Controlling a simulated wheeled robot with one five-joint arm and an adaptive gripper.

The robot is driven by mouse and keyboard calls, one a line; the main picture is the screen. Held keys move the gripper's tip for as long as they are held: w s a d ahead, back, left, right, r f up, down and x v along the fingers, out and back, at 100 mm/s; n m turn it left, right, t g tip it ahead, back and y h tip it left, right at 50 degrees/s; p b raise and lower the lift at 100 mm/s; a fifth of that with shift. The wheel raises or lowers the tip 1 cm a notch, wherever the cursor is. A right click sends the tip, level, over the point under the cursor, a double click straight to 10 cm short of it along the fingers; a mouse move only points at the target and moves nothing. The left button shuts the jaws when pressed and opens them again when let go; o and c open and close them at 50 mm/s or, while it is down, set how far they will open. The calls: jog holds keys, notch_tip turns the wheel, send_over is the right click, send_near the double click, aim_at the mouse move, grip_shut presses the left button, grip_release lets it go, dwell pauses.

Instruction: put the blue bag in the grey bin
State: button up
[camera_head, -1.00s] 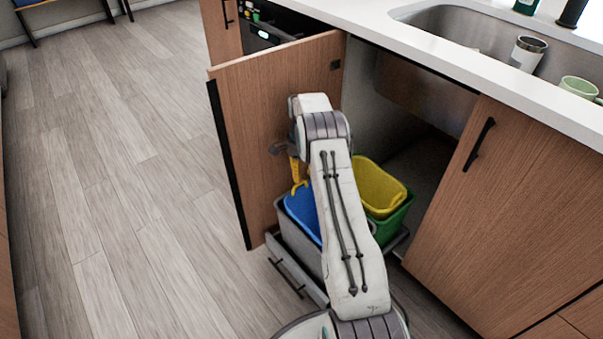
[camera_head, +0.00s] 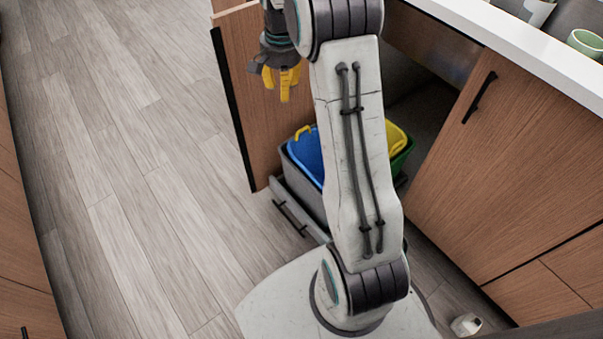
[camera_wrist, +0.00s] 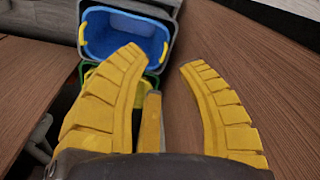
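The blue bag (camera_head: 307,158), with yellow handles, sits inside the grey bin (camera_head: 303,191) in the head view; my arm hides their right part. In the wrist view the bag (camera_wrist: 122,38) lines the bin, open side up, and the bin's grey rim (camera_wrist: 136,7) shows around it. My gripper (camera_head: 279,86) is above the bin, in front of the open cabinet door, fingers pointing down. The wrist view shows its yellow fingers (camera_wrist: 163,58) spread apart with nothing between them, clear of the bag.
A green bin (camera_head: 405,158) with a yellow bag (camera_head: 396,136) stands behind my arm, beside the grey bin. The open cabinet door (camera_head: 262,150) stands at the left. The counter (camera_head: 520,50) overhangs at the right. The floor at the left is clear.

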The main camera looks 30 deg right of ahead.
jog(key=s+a+r+n, duration=0.3)
jog(key=s+a, duration=0.1)
jog(key=s, duration=0.2)
jog(key=s+a+r+n, duration=0.2)
jog(key=s+a+r, duration=0.15)
jog(key=s, duration=0.35)
jog(key=s+a+n, duration=0.1)
jog(key=s+n, duration=0.1)
jog(key=s, duration=0.5)
jog(key=s+a+f+n+t, duration=0.1)
jog(key=s+a+n, duration=0.1)
jog(key=s, duration=0.5)
jog(key=shift+s+a+f+n+t, duration=0.25)
jog(key=shift+s+n+t, duration=0.05)
jog(key=shift+n, duration=0.3)
jog(key=shift+r, duration=0.1)
